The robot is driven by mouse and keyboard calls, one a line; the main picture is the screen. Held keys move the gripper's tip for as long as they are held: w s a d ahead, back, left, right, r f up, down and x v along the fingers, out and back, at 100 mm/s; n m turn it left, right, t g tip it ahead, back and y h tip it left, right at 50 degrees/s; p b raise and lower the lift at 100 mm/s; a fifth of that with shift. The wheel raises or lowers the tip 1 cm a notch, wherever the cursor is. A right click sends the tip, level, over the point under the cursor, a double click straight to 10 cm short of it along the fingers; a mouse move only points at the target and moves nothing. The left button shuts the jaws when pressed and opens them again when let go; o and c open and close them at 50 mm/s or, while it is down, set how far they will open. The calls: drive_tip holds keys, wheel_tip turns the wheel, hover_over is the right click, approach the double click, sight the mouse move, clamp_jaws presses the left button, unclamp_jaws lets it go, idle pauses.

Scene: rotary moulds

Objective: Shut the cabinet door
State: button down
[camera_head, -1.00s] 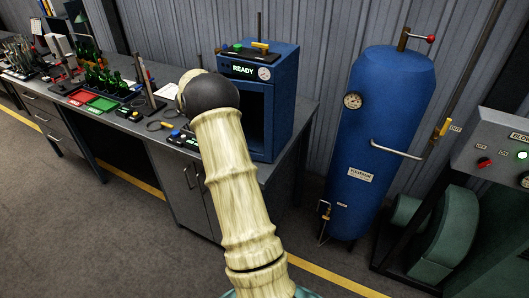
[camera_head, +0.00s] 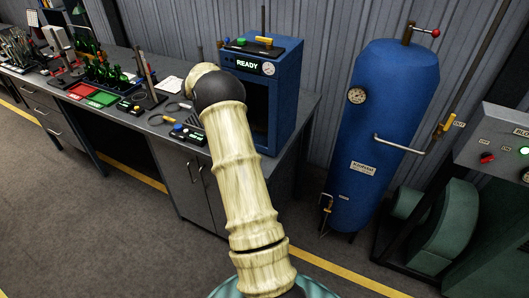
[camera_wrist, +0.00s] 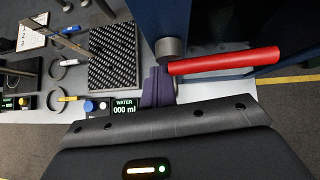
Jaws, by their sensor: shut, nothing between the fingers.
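The blue cabinet (camera_head: 280,103) with a READY display stands on the bench, and its dark interior shows at the front. In the wrist view, a blue panel edge (camera_wrist: 166,14) and a red lever handle (camera_wrist: 222,61) on a grey round mount (camera_wrist: 170,48) show at the top; the panel looks like the cabinet door standing open. My gripper (camera_wrist: 158,78) is shut and empty, its dark fingers just below the grey mount and the handle's left end. I cannot tell whether they touch. In the head view my arm hides the gripper and the door handle.
A blue tank (camera_head: 378,150) stands to the right. Open floor lies in front.

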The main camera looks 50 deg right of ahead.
drive_tip(key=shift+s+d+r, duration=0.1)
drive_tip(key=shift+d+r, duration=0.05)
drive_tip(key=shift+d, duration=0.1)
drive_tip(key=s+a+r+b, duration=0.3)
drive_tip(key=a+r+b, duration=0.2)
drive_tip(key=a, duration=0.6)
drive_tip(key=shift+r, duration=0.9)
